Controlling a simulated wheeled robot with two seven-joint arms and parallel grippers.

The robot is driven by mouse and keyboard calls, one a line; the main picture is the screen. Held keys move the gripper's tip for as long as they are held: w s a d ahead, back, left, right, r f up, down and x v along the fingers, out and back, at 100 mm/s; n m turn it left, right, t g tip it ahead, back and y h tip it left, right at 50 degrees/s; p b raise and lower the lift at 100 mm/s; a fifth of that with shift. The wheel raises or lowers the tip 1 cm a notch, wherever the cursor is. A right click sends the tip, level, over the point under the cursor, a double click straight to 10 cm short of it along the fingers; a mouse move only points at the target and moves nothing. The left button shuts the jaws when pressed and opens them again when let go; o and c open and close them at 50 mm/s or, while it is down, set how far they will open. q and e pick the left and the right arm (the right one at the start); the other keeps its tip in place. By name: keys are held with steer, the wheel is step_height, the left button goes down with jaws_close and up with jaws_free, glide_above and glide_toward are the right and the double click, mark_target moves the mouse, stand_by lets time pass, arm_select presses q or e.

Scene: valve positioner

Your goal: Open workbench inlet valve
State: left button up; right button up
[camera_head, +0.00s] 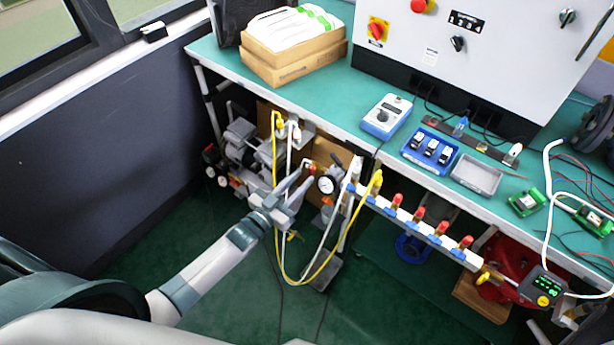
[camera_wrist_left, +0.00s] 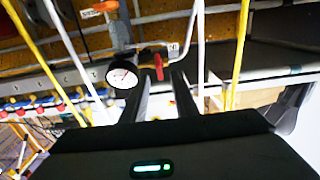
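My left gripper (camera_head: 303,178) reaches under the front edge of the workbench, near the piping. In the left wrist view its two dark fingers (camera_wrist_left: 162,85) stand apart with a gap between them. A red valve handle (camera_wrist_left: 158,67) shows between and just beyond the fingertips; I cannot tell whether they touch it. In the head view a small red handle (camera_head: 311,169) shows by the fingertips, partly hidden. A round white pressure gauge (camera_head: 326,185) is just right of the gripper; it also shows in the left wrist view (camera_wrist_left: 122,76). My right gripper is not in view.
Yellow and white hoses (camera_head: 283,255) hang in loops around the gripper. A manifold with several red-topped valves (camera_head: 420,214) runs along the bench front to the right. The green bench (camera_head: 350,105) overhangs the piping. The floor (camera_head: 230,300) beside my left forearm is clear.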

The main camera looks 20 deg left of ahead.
mark_target(310, 171)
arm_select(q)
steer(key=shift+b+x, duration=0.5)
steer(key=shift+x, duration=1.35)
jaws_close()
